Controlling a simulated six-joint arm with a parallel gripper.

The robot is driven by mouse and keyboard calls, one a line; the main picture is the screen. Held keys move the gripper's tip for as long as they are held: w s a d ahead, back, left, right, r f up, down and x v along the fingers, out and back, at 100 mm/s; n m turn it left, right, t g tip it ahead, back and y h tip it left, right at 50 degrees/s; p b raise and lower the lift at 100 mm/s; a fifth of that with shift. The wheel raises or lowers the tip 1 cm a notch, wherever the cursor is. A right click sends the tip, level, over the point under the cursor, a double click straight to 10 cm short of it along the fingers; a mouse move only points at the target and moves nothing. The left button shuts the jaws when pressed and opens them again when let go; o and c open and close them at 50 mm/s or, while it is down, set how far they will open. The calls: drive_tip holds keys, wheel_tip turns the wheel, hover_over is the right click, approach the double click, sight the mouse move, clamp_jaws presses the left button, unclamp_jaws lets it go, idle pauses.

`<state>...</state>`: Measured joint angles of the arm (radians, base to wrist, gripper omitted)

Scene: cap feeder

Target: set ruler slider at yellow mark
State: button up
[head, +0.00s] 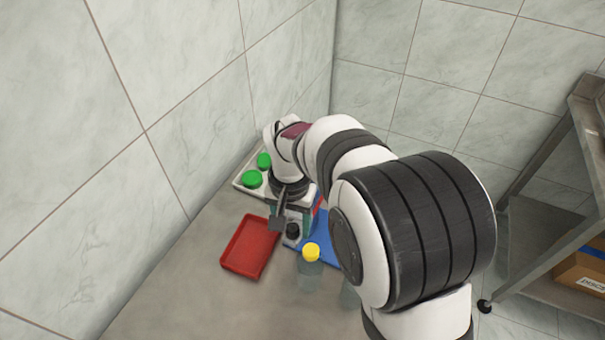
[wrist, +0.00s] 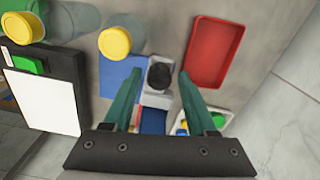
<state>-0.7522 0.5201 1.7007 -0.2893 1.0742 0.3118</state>
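My gripper (wrist: 159,80) is open, with its two teal fingers apart. A grey-white block with a round black knob (wrist: 159,75) lies between the fingertips in the wrist view. I cannot tell whether the fingers touch it or whether it is the ruler slider. In the head view the black knob (head: 292,231) shows just below my gripper (head: 294,222). No ruler scale or yellow mark can be made out in either view; my gripper and arm hide part of that area.
A red tray (wrist: 213,52) lies beside the block, and a blue mat (wrist: 112,76) on its other side. A clear bottle with a yellow cap (head: 311,252) stands close in front. Green caps (head: 252,179) sit on a pale tray by the wall. Bare table lies at the front left.

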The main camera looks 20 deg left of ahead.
drive_tip(key=shift+r, duration=0.1)
wheel_tip(320, 180, up, 8)
drive_tip(key=shift+f, duration=0.1)
idle(0.5)
drive_tip(key=shift+d, duration=0.4)
drive_tip(key=s+d+r+m, duration=0.2)
drive_tip(key=d+r+m, duration=0.1)
drive_tip(key=d, duration=0.8)
drive_tip(key=s+d+f+m+y, duration=0.1)
drive_tip(key=s+d+m, duration=0.3)
drive_tip(key=s+d, duration=0.9)
drive_tip(key=s+f, duration=0.1)
drive_tip(key=s, duration=0.1)
drive_tip(key=shift+s+d+f+y, duration=0.15)
drive_tip(key=shift+s+f+y, duration=0.15)
drive_tip(key=shift+f+y, duration=0.1)
